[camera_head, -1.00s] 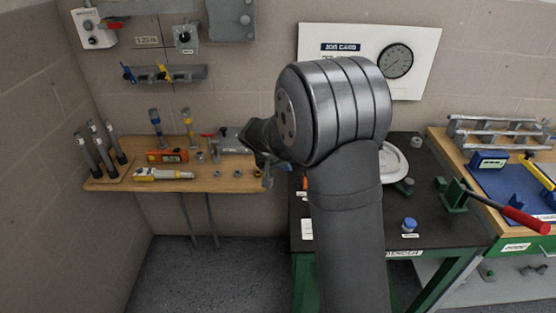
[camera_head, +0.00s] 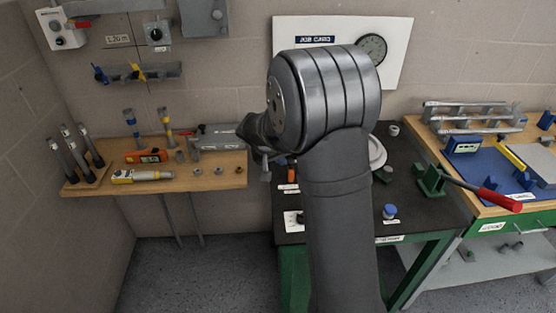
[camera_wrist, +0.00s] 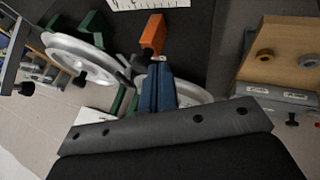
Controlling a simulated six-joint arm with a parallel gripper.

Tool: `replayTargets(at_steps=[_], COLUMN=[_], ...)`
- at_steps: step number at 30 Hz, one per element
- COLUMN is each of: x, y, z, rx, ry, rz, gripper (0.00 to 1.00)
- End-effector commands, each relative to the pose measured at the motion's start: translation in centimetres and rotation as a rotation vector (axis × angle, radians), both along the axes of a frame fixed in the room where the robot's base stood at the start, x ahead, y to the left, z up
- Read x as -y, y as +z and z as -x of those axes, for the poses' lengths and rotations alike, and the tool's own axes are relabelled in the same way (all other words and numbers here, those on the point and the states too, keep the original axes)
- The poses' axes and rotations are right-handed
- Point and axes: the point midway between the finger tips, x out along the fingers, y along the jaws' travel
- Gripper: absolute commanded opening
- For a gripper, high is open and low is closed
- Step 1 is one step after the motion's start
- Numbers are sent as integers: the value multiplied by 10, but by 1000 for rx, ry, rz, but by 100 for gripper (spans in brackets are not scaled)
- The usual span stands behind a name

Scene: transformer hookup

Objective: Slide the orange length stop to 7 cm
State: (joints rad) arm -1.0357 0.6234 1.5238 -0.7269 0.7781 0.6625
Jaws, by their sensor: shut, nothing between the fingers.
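The orange length stop (camera_wrist: 152,34) shows in the wrist view, just beyond my fingertips and below a white strip with black marks (camera_wrist: 150,4). Numbers on the strip are not readable, so the stop's setting cannot be told. My gripper (camera_wrist: 157,68) has its two blue fingers together with nothing between them. The tips point at the stop; whether they touch it I cannot tell. In the head view a small orange piece (camera_head: 291,173), likely the same stop, is at the left of the dark bench (camera_head: 345,217); my arm hides the fingers.
A wooden shelf (camera_head: 215,180) with tools is at the left. A green lever tool with a red handle (camera_head: 500,201) and a blue-capped jar (camera_head: 390,212) are at the right of the bench. Round pale metal discs (camera_wrist: 75,52) lie left of my fingers in the wrist view.

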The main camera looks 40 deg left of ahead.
Motion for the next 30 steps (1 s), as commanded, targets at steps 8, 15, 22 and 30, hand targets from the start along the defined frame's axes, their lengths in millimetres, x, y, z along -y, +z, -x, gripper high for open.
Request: replayTargets(at_steps=[8, 15, 22, 30], x=[-5, -25, -22, -20], y=[2, 20, 62, 87], z=[7, 40, 69, 86], rx=[0, 2, 1, -2], ry=[2, 2, 2, 0], rz=[0, -5, -4, -1], gripper=[0, 0, 0, 0])
